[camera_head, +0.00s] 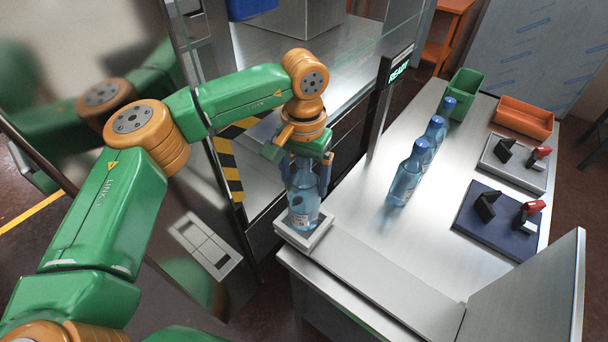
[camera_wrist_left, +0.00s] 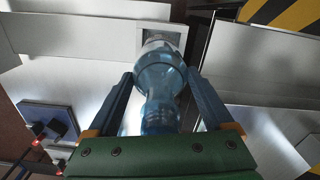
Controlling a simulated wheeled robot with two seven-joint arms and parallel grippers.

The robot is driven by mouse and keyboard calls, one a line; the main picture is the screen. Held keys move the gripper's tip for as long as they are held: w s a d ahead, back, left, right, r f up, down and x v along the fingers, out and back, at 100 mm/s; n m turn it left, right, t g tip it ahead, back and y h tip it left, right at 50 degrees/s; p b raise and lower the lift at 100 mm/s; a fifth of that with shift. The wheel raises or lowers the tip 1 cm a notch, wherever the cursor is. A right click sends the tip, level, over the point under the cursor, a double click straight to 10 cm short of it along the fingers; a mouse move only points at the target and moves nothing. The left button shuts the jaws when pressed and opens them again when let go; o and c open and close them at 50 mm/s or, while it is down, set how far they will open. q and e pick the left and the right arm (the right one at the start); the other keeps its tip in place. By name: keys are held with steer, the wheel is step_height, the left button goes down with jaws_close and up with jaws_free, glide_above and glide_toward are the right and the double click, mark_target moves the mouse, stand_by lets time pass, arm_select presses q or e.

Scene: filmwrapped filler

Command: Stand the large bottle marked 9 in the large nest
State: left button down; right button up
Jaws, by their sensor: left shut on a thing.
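A clear blue bottle (camera_head: 303,206) stands roughly upright between the fingers of my left gripper (camera_head: 305,182), which is shut on it. Its base is at the pale square nest (camera_head: 287,236) on the near-left corner of the steel table. I cannot tell whether the base is seated in it or just above it. A label shows low on the bottle, but no number is legible. In the left wrist view the same bottle (camera_wrist_left: 160,88) lies between the two fingers (camera_wrist_left: 160,76), with part of the nest (camera_wrist_left: 178,29) beyond its base. My right gripper is out of view.
Several blue bottles (camera_head: 407,175) stand in a row on the table (camera_head: 385,235). A green bin (camera_head: 467,92), an orange bin (camera_head: 524,117) and two fixture plates (camera_head: 470,222) (camera_head: 496,168) lie behind and right. A machine opening with striped edging (camera_head: 229,170) is left of the held bottle.

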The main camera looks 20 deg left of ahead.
mark_target(304, 158)
arm_select(q)
steer(key=shift+f+b, duration=0.55)
steer(key=shift+f, duration=0.25)
jaws_free()
steer(key=shift+r, duration=0.35)
step_height(304, 158, up, 6)
steer(key=shift+s+d+r+b, duration=0.15)
steer(key=shift+r+b, duration=0.1)
steer(key=shift+b, duration=0.4)
